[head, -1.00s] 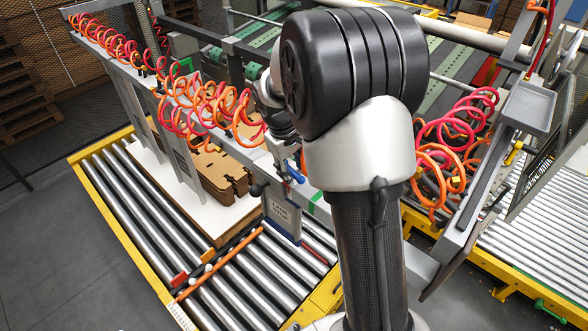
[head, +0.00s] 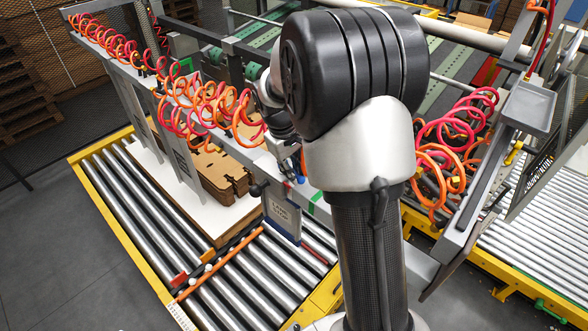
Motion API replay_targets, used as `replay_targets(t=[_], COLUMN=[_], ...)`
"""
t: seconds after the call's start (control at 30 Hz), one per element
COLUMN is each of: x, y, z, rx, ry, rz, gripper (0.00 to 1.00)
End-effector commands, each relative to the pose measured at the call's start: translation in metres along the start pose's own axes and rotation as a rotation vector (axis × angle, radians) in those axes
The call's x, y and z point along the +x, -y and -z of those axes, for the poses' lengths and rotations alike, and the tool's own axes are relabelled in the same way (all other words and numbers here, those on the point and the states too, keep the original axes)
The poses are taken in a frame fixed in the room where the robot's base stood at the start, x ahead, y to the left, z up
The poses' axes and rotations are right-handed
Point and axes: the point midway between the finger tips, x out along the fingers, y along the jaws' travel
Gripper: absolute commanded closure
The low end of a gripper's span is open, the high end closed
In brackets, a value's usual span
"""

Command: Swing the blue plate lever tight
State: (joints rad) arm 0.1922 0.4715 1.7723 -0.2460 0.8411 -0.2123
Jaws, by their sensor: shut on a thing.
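The blue plate lever (head: 301,180) shows only as a small bit of blue at the top of a grey hanging plate (head: 283,215), beside my arm. The plate has dark lettering and hangs from the grey rail above the rollers. A dark knob (head: 259,188) sits at its upper left. My gripper (head: 291,162) is at the lever, small and mostly hidden behind my own arm. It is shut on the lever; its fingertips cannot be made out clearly.
Brown cardboard blanks (head: 222,172) lie on a white sheet over the roller conveyor (head: 110,190). Other grey plates (head: 180,155) hang along the rail. Coiled red and orange hoses (head: 215,105) hang close to my wrist. A grey tray (head: 529,107) stands at right.

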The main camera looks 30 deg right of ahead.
Motion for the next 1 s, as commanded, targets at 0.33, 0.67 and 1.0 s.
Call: replay_targets(t=[0.33, 0.67, 1.0], x=[-0.001, -0.003, -0.007], y=[0.003, 0.014, 0.030], z=[0.001, 0.004, 0.013], rx=[0.040, 0.255, 0.571], ry=[0.008, 0.050, 0.114], rz=[-0.001, -0.001, -0.001], gripper=[1.00, 1.00, 1.00])
